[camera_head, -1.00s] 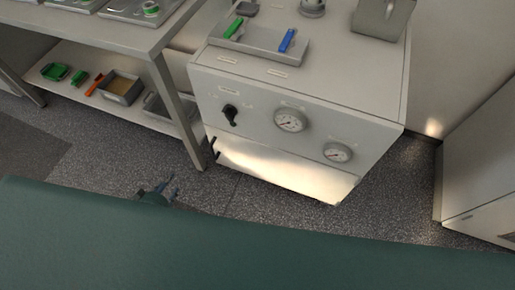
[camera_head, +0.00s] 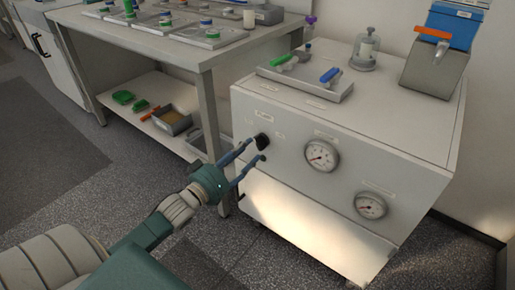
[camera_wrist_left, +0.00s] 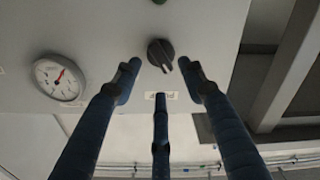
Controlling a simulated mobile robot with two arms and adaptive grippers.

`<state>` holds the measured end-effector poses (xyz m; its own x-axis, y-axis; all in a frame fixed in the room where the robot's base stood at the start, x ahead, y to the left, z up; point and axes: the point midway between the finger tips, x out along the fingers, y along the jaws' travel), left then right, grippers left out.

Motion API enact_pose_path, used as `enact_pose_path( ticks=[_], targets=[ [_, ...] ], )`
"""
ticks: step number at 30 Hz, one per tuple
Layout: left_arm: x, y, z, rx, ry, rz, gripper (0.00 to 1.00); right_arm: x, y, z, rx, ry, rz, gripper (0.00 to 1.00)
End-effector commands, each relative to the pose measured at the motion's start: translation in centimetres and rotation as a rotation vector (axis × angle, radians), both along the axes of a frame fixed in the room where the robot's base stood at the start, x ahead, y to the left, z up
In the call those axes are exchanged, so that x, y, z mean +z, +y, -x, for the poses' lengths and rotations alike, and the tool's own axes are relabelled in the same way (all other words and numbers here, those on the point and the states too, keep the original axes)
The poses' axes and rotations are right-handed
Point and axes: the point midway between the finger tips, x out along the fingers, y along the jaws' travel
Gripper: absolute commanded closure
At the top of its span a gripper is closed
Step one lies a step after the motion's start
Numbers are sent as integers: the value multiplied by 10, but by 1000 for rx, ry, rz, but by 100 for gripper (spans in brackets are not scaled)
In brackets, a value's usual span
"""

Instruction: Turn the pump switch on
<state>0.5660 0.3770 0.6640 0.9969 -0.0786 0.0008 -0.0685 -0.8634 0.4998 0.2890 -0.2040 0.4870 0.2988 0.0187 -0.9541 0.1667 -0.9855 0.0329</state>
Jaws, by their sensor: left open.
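The pump switch (camera_head: 262,141) is a black rotary knob on the front panel of the white cabinet, under a small label. In the left wrist view the knob (camera_wrist_left: 160,54) sits just beyond the fingertips, with its pointer tilted. My left gripper (camera_head: 255,151) comes from the lower left with its blue fingers spread open at the panel. In the wrist view the open gripper (camera_wrist_left: 158,75) has two fingers either side of the knob and a third below it. Contact with the knob cannot be told. My right gripper is not in view.
Two round gauges (camera_head: 321,156) (camera_head: 371,206) sit right of the switch. A grey tray (camera_head: 318,92) with green and blue items, a glass vessel (camera_head: 366,50) and a grey bin (camera_head: 432,70) stand on the cabinet (camera_head: 395,128). A table (camera_head: 185,55) with trays stands at left.

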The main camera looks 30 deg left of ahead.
Motion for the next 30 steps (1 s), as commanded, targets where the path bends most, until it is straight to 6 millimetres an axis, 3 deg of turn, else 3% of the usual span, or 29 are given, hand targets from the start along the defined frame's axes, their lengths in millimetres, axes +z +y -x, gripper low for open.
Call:
enact_pose_path(
  ticks=[4,9,21,27,30],
  targets=[
    [-1,-2,-27,-1,-3,1,58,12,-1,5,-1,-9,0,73],
    [-2,-4,-46,0,0,0,58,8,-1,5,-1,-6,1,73],
    [-1,-4,-52,0,1,0,58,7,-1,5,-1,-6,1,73],
    [-1,-4,-52,0,1,0,98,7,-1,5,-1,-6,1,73],
    [-1,-4,-52,0,1,0,100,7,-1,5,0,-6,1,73]
  ],
)
